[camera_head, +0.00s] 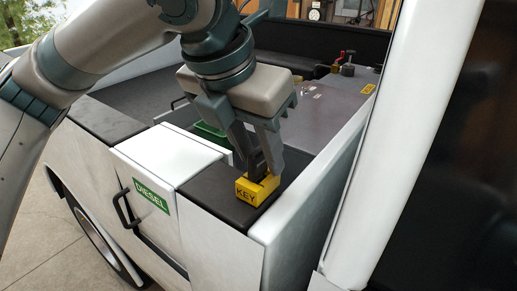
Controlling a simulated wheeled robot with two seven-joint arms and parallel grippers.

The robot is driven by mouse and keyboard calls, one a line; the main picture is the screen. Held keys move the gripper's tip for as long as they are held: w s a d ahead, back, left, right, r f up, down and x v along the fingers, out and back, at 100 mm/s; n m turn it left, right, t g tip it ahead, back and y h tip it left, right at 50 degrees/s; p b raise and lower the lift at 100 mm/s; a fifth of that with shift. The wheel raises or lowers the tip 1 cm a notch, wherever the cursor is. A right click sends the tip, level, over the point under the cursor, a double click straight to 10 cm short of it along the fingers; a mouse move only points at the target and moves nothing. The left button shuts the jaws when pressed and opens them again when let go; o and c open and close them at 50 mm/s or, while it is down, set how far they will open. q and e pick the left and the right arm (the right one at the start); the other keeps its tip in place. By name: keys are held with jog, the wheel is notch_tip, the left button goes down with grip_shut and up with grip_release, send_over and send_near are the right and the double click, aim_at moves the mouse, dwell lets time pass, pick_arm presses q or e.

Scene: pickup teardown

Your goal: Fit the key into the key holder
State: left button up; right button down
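The key holder (251,194) is a small yellow block marked KEY. It sits on the black top of the truck's side wall, near the corner. My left gripper (258,168) points down right above it, with its grey fingers closed around a dark piece (256,158) that looks like the key. The lower end of this piece meets the top of the holder. I cannot tell how deep it sits, as the fingers and the block hide it. My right gripper is not in view.
A white panel with a green DIESEL label (151,196) and a black handle (126,208) is left of the holder. A white post (400,130) rises on the right. Red and black knobs (347,66) and a yellow label (368,88) are farther back.

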pick_arm(q)
jog(key=shift+r, duration=0.1)
jog(key=shift+s+a+r, duration=0.15)
jog(key=shift+r, duration=0.35)
jog(key=b+v, duration=0.3)
jog(key=v, duration=1.3)
jog(key=shift+s, duration=0.1)
